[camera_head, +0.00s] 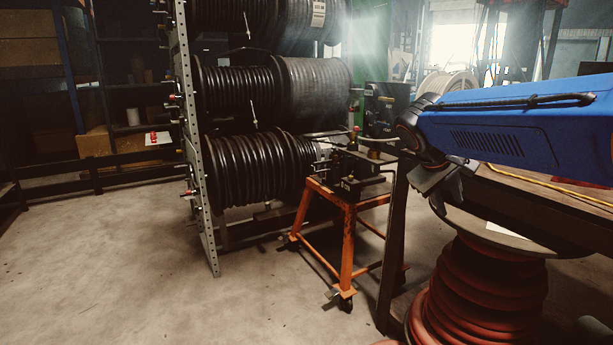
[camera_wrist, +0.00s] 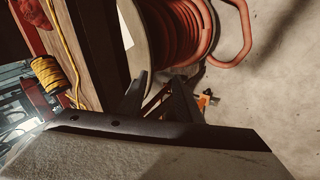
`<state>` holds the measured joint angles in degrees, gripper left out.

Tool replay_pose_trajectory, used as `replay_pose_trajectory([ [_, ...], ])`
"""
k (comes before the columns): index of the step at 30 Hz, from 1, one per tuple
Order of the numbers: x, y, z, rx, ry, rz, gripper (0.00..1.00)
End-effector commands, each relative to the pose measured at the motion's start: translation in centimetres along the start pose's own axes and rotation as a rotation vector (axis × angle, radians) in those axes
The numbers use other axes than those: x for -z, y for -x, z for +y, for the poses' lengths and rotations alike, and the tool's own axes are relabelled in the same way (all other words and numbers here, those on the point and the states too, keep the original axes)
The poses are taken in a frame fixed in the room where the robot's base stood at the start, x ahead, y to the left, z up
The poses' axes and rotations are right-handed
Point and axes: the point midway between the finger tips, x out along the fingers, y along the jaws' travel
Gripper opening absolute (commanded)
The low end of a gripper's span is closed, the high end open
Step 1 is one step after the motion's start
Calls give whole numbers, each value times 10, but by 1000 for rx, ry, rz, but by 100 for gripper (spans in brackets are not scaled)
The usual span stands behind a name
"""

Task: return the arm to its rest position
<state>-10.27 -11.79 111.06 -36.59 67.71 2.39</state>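My blue arm (camera_head: 520,125) reaches in from the right edge of the head view, stretched out over the workbench. My gripper (camera_head: 447,198) hangs at its left end, pointing down, in front of the bench's near leg and beside the top of the red hose reel. In the wrist view my gripper (camera_wrist: 158,97) shows two dark fingers standing apart. Nothing is visible between them but the background, so it looks open and empty.
The red hose reel (camera_head: 485,290) stands below my arm, against the wooden workbench (camera_head: 555,215). An orange stand (camera_head: 346,245) carries the crimping machine (camera_head: 352,178). A rack of black hose reels (camera_head: 245,170) stands behind. The floor at left is clear. Yellow cord (camera_wrist: 50,75) lies on the bench.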

Motion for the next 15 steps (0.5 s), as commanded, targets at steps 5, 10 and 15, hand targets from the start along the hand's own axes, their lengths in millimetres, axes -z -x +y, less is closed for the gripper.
replay_pose_trajectory([
  [5, -66, 0, -30, 112, -72, 15, 31],
  [10, -123, -1, -64, 215, -144, 34, 31],
  [15, -174, -4, -103, 313, -223, 56, 31],
])
